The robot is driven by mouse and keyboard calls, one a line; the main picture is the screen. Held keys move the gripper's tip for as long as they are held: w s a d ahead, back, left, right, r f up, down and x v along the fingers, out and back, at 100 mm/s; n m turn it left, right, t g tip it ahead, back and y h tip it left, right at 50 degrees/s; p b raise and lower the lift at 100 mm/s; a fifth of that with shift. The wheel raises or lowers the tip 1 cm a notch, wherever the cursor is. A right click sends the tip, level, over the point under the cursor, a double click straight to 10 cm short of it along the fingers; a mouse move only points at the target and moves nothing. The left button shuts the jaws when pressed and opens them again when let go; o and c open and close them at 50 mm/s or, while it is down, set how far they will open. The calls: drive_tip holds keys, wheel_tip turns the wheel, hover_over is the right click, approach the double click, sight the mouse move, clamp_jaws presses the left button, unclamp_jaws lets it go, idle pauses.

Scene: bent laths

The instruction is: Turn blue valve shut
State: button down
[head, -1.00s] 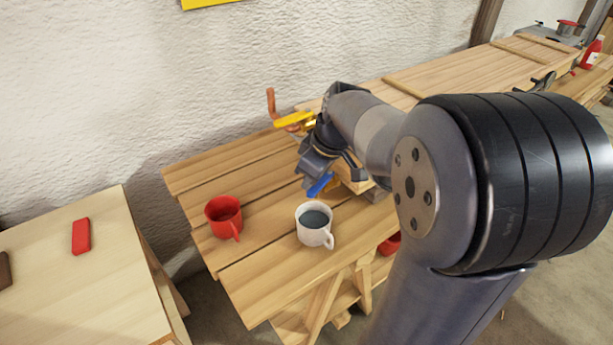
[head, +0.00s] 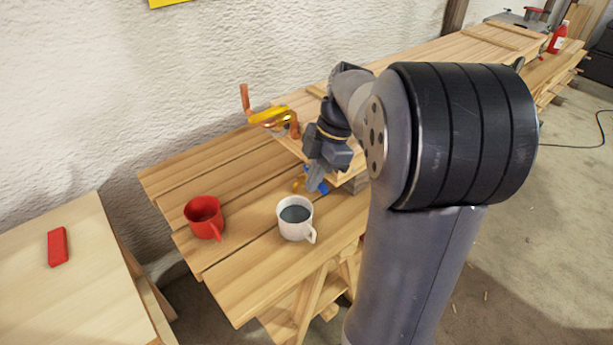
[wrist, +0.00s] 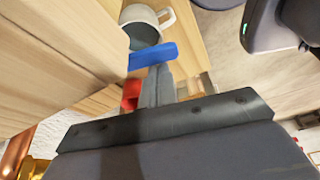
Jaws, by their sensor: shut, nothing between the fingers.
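The blue valve handle (head: 322,187) shows at the front of a wooden board on the bench, partly hidden behind my fingers. A brass-coloured part (head: 297,184) shows just left of it. In the wrist view the blue handle (wrist: 153,57) lies crosswise right at my fingertips. My gripper (head: 314,187) points down, its fingers together with nothing between them; the wrist view also shows the closed fingers (wrist: 158,72). The tips overlap the handle's edge in the picture; I cannot tell whether they touch it.
A yellow handle (head: 268,115) sits on copper pipe (head: 245,98) behind, near the wall. A white mug (head: 295,228) with dark liquid stands close in front of the blue handle, a red mug (head: 203,222) to its left. A red block (head: 58,246) lies on the left table.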

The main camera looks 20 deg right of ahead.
drive_tip(key=shift+d+n, duration=0.4)
drive_tip(key=shift+n, duration=0.2)
drive_tip(key=shift+d, duration=0.3)
drive_tip(key=shift+d, duration=0.1)
drive_tip(key=shift+s, duration=0.2)
